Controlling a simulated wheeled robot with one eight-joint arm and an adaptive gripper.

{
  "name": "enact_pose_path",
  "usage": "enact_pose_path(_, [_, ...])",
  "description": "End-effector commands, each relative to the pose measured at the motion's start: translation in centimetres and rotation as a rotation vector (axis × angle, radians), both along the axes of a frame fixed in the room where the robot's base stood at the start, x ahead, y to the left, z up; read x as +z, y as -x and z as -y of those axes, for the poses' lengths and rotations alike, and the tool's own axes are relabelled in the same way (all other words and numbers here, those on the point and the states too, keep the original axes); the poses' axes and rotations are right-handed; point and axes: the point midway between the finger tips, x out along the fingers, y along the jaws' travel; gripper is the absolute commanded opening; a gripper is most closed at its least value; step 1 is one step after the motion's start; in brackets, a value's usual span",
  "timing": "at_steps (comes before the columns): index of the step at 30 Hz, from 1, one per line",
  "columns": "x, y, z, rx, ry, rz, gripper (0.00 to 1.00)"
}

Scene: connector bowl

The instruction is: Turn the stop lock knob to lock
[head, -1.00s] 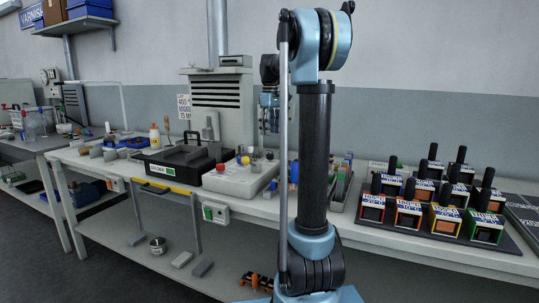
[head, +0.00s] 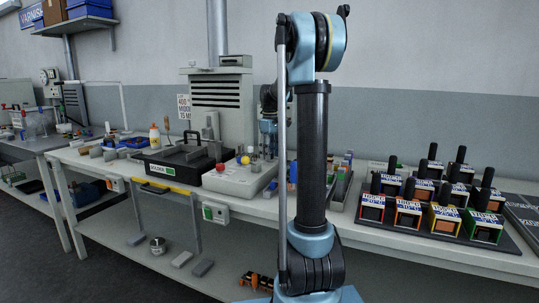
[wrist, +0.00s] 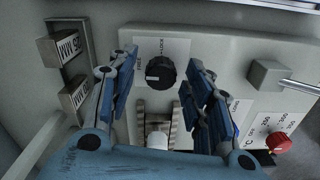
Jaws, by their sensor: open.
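The stop lock knob (wrist: 160,73) is a round black knob with a pale mark at its left side, on a light grey panel in the wrist view. My gripper (wrist: 163,62) is open, with one blue finger on each side of the knob and visible gaps between. I cannot tell how far the fingertips are above the panel. In the head view my gripper (head: 268,135) is over the pale machine box (head: 236,182), partly behind my arm; the knob cannot be made out there.
In the wrist view a red knob (wrist: 278,143) with a number scale sits at right, below a grey block (wrist: 268,75) with a metal rod. Labelled plates (wrist: 62,48) are at left. A black tray (head: 180,165) adjoins the box.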

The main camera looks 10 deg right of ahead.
Motion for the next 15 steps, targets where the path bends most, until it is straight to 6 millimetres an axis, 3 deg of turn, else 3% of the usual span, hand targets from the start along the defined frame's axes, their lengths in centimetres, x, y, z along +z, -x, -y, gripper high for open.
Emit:
enact_pose_path(2, [0.01, 0.00, 0.00, 0.000, 0.000, 0.000, 0.46])
enact_pose_path(8, [0.02, -0.01, 0.00, 0.000, 0.000, 0.000, 0.03])
enact_pose_path(15, [0.03, -0.04, 0.03, -0.005, 0.001, 0.001, 0.01])
